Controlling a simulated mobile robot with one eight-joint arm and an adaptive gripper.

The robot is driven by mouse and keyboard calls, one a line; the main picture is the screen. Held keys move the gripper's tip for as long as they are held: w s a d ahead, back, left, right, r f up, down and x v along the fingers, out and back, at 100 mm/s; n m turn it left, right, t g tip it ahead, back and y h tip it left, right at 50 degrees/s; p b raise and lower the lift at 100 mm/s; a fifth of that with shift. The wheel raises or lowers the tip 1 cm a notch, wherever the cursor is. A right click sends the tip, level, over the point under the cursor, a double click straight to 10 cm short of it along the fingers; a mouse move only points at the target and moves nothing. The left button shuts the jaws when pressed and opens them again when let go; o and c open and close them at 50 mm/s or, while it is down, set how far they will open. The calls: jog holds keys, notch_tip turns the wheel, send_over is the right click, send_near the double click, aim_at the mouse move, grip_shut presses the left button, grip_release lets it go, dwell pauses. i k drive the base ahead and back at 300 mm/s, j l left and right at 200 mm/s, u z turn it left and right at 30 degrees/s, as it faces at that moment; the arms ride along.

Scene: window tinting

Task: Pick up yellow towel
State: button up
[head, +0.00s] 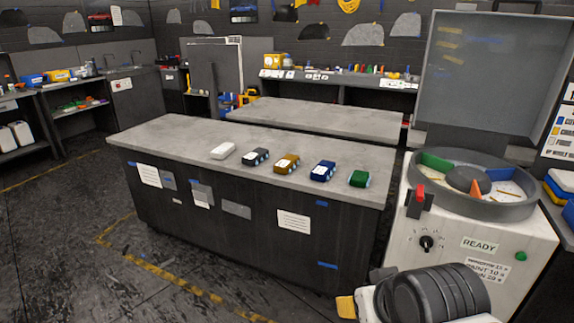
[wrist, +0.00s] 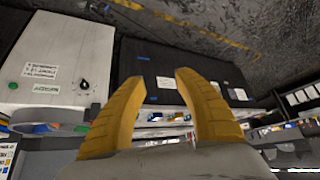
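In the head view only a yellow finger part (head: 346,307) shows at the bottom, low in front of the counter and well apart from the towel. I cannot make out the towel in the wrist view.
A white bundle (head: 223,151) and a dark one (head: 256,156) lie left of the towel; a blue one (head: 323,171) and a green one (head: 359,179) lie right. A white machine (head: 450,225) with a round tray stands right. Floor (head: 60,235) at left is clear.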

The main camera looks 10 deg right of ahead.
aim_at(288, 163)
jog(key=i+j+z, duration=0.25)
jog(key=i+j, duration=0.2)
jog(key=j, duration=0.15)
jog(key=i+j+z, duration=0.15)
jog(key=j, duration=0.2)
jog(key=i+j+z, duration=0.3)
jog(key=j, duration=0.45)
jog(key=i+j+z, duration=0.1)
jog(key=i+j, duration=0.15)
jog(key=j, duration=0.15)
jog(key=i+j+z, duration=0.15)
jog(key=j, duration=0.25)
jog(key=i+j+z, duration=0.15)
jog(key=j, duration=0.25)
jog(key=k, duration=0.05)
